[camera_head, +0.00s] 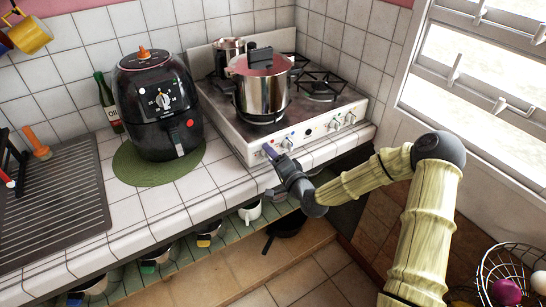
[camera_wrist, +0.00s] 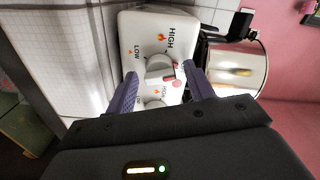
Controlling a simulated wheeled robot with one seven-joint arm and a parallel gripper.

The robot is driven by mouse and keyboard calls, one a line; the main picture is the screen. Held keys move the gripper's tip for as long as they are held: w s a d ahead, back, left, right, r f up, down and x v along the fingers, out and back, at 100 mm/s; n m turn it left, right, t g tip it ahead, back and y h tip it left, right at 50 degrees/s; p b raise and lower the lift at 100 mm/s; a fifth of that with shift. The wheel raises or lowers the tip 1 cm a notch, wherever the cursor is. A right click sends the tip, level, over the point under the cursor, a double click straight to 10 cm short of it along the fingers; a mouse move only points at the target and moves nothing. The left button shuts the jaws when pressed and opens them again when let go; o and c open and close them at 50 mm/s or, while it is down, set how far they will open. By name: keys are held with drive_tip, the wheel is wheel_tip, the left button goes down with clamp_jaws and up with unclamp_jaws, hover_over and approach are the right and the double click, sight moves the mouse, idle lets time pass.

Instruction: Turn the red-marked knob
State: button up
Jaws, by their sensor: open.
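In the wrist view a silver-grey round knob (camera_wrist: 158,68) sits on the white stove panel between HIGH and LOW labels with flame marks. A small red mark shows at its lower right side. My gripper (camera_wrist: 160,76) is open, with one purple finger on each side of the knob; I cannot tell whether either finger touches it. In the head view my gripper (camera_head: 269,152) is at the left end of the stove's front panel (camera_head: 240,147), beside the leftmost knobs (camera_head: 286,143). The fingers partly hide that end.
A steel pot (camera_head: 262,95) with a reddish lid stands on the stove. A black air fryer (camera_head: 155,115) stands on a green mat (camera_head: 135,172) to the left. More knobs (camera_head: 343,120) are at the panel's right. The counter edge runs below my gripper.

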drive_tip(key=c, duration=1)
drive_tip(key=shift+o, duration=0.2)
drive_tip(key=n+b, duration=0.5)
drive_tip(key=n, duration=0.1)
drive_tip(key=shift+f, duration=0.2)
drive_tip(key=n+b, duration=0.3)
drive_tip(key=shift+r+n+b, duration=0.15)
drive_tip(key=shift+n+b, duration=0.8)
drive_tip(key=shift+n, duration=0.15)
drive_tip(key=o, duration=1)
drive_tip(key=shift+r, duration=0.1)
drive_tip(key=shift+c, duration=0.2)
